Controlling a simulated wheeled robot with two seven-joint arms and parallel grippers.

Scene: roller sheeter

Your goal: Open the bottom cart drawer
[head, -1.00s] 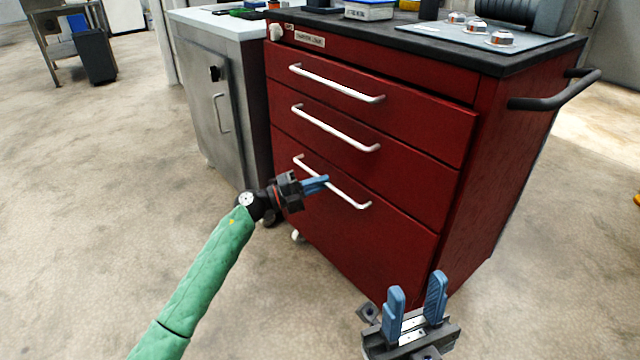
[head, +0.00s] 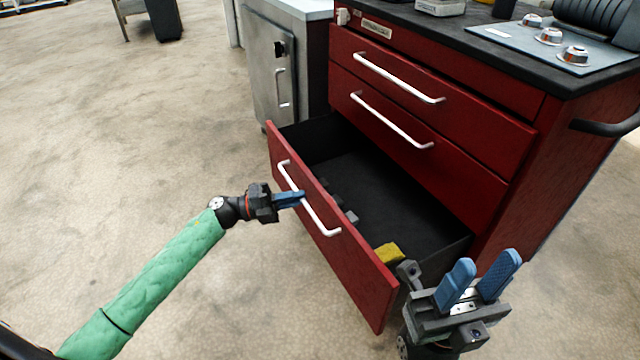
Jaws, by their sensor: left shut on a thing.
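The red cart (head: 440,170) stands at the right with its bottom drawer (head: 345,262) pulled well out. The drawer's black inside shows, with a yellow item (head: 388,253) and small grey items (head: 350,216) near its front. My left gripper (head: 299,199) is shut on the white bar handle (head: 322,220) of the bottom drawer, near the handle's middle. My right gripper (head: 481,280) is open and empty, with blue fingers pointing up, close to the drawer's right front corner.
Two upper drawers (head: 420,85) with white handles are shut. A grey metal cabinet (head: 265,60) stands left of the cart. Dials (head: 548,36) sit on the cart's black top. The floor (head: 130,130) in front and to the left is clear.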

